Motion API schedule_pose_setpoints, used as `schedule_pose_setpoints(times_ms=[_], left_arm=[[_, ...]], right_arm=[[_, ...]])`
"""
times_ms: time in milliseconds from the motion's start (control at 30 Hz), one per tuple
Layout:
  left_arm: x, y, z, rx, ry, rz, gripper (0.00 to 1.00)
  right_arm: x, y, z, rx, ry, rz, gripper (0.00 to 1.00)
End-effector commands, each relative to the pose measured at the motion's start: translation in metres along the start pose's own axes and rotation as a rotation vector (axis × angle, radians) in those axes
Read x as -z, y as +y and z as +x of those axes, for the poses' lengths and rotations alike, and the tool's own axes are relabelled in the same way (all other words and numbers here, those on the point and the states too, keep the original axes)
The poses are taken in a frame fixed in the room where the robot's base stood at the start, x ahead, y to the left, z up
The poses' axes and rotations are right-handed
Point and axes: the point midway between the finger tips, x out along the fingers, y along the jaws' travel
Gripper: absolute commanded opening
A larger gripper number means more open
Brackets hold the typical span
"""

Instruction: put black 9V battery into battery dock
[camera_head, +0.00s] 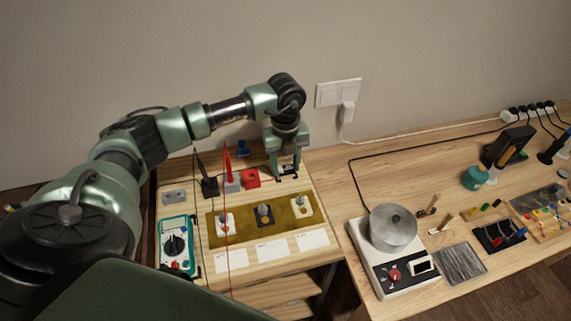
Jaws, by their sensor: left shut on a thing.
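My left gripper (287,172) points down at the back right of the wooden workboard, close to the wall. It is shut on a small dark thing between its fingers, which looks like the black 9V battery (286,160); the fingers hide most of it. A dark and pale piece (288,177) shows right at the fingertips; it may be the battery dock, but it is too small to be sure. I cannot tell whether the battery touches it. My right gripper is not in view.
Left of the gripper stand a red block (251,179) and upright red and black probes. A yellow-brown tray (277,217) with several knobs and a teal multimeter (177,246) are in front. A hot plate with a metal pot (393,228) stands right. Bare wood lies between.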

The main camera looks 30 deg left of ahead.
Motion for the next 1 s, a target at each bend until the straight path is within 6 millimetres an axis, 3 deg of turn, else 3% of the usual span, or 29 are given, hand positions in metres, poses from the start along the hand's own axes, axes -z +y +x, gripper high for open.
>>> schedule_pose_setpoints(times_ms=[200,233,300,533,600,633,1000], left_arm=[[0.0002,0.0002,-0.0001,0.000,0.000,0.000,0.11],[0.0002,0.0002,-0.0001,0.000,0.000,0.000,0.52],[0.0002,0.0002,-0.0001,0.000,0.000,0.000,0.69],[0.0003,0.0002,0.0000,0.000,0.000,0.000,0.69],[0.0003,0.0003,0.0001,0.000,0.000,0.000,0.86],[0.0003,0.0003,0.0001,0.000,0.000,0.000,0.87],[0.0003,0.0001,-0.0027,0.000,0.000,0.000,0.87]], right_arm=[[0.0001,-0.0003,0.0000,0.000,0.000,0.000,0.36],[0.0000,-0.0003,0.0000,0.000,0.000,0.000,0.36],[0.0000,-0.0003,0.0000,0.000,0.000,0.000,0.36],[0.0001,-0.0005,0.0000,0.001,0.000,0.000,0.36],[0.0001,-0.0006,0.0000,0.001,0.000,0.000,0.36],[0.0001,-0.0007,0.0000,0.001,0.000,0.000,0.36],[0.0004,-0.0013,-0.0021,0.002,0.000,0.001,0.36]])
